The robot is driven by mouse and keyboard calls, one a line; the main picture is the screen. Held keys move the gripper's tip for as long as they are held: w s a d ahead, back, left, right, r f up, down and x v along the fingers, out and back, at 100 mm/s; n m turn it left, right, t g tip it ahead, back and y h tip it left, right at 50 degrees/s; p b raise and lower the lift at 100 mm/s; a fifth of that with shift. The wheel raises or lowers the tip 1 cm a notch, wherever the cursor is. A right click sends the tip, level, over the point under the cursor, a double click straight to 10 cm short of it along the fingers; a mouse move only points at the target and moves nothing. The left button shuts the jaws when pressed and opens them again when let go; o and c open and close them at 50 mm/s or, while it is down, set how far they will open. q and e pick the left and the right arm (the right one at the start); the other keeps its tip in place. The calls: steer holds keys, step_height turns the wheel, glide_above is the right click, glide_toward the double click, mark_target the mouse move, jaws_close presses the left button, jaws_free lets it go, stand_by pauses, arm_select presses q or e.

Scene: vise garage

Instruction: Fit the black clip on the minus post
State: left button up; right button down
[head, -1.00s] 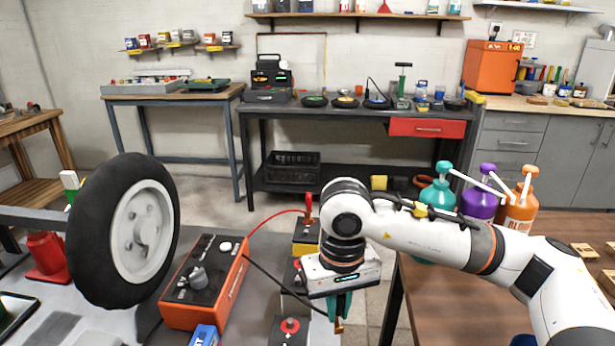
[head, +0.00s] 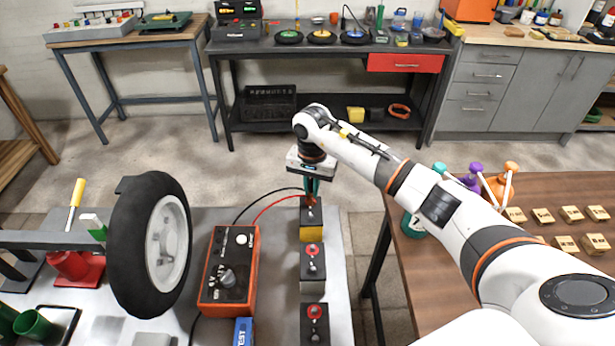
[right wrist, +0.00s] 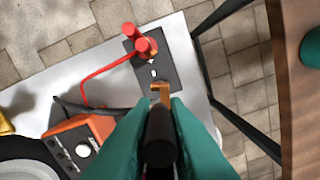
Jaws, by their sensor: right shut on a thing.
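My right gripper (head: 312,198) is over the farthest battery (head: 312,233), pointing down. In the right wrist view its teal fingers (right wrist: 160,125) are shut on the black clip (right wrist: 160,145). The clip's copper jaws (right wrist: 160,92) are at the near edge of the battery's dark top (right wrist: 185,68); I cannot tell whether they touch. The minus post cannot be made out. The red clip (right wrist: 142,45) sits on the same battery, beyond the black clip. My left gripper is not in view.
The orange tester (head: 228,268) stands left of the battery row, with a black cable (head: 262,196) and a red cable (head: 272,204) running from it. Two more batteries, the middle one (head: 313,268) and a nearer one (head: 314,325), stand closer. A wheel (head: 150,245) is farther left.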

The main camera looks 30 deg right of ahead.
mark_target(312, 199)
steer(key=shift+f+b, duration=1.1)
steer(key=shift+f, duration=1.15)
steer(key=shift+f+b, duration=0.15)
steer(key=shift+b, duration=0.4)
steer(key=shift+f, duration=0.25)
steer(key=shift+f+b, duration=0.65)
steer(key=shift+b, duration=0.2)
steer(key=shift+f+b, duration=0.1)
steer(key=shift+b, duration=0.25)
steer(key=shift+f+b, duration=0.2)
steer(key=shift+b, duration=0.15)
steer(key=c, duration=1.4)
jaws_free()
